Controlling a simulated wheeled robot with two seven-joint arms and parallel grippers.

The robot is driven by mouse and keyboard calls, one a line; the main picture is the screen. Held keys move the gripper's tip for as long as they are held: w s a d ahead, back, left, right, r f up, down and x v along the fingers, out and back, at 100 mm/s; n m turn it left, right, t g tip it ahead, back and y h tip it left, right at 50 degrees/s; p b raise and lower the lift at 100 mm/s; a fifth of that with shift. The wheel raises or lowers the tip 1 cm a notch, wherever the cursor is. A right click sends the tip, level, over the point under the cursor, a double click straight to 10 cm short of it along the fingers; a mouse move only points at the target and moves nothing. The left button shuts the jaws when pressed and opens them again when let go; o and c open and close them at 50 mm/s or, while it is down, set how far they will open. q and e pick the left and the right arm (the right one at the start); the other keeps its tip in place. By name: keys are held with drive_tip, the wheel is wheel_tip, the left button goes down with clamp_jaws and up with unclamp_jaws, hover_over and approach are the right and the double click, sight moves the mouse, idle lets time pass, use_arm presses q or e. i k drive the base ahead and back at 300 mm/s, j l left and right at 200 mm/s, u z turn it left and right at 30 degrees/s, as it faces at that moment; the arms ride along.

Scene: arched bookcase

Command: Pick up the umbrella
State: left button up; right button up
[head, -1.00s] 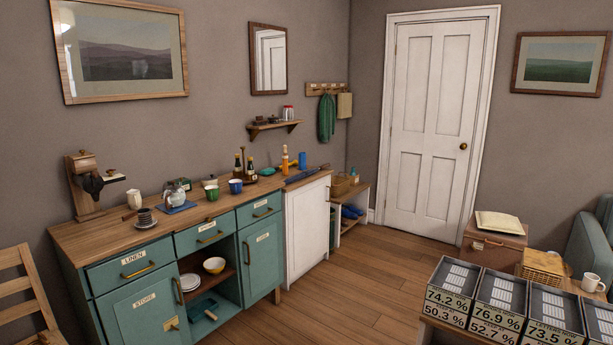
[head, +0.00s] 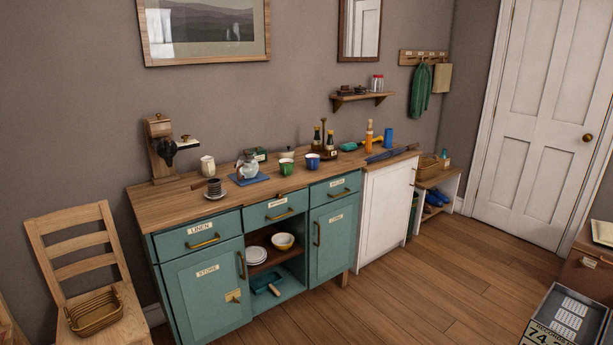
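A long, slim dark-blue object that looks like the folded umbrella (head: 393,154) lies flat on the right end of the wooden countertop, above the white cabinet. Neither of my grippers is in view.
The teal sideboard (head: 205,280) and white cabinet (head: 386,200) stand along the wall. Cups, a glass pot (head: 248,166) and a grinder (head: 160,150) crowd the countertop. A wooden chair (head: 75,240) holds a basket (head: 93,311) at left. The floor (head: 420,290) in front is clear.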

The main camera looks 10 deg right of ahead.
sight(397, 151)
drive_tip(key=i+l+z, duration=0.4)
drive_tip(key=i, duration=0.25)
drive_tip(key=i+z, duration=0.45)
drive_tip(key=i, duration=1.3)
drive_tip(key=i+u, duration=0.1)
drive_tip(key=i, duration=0.95)
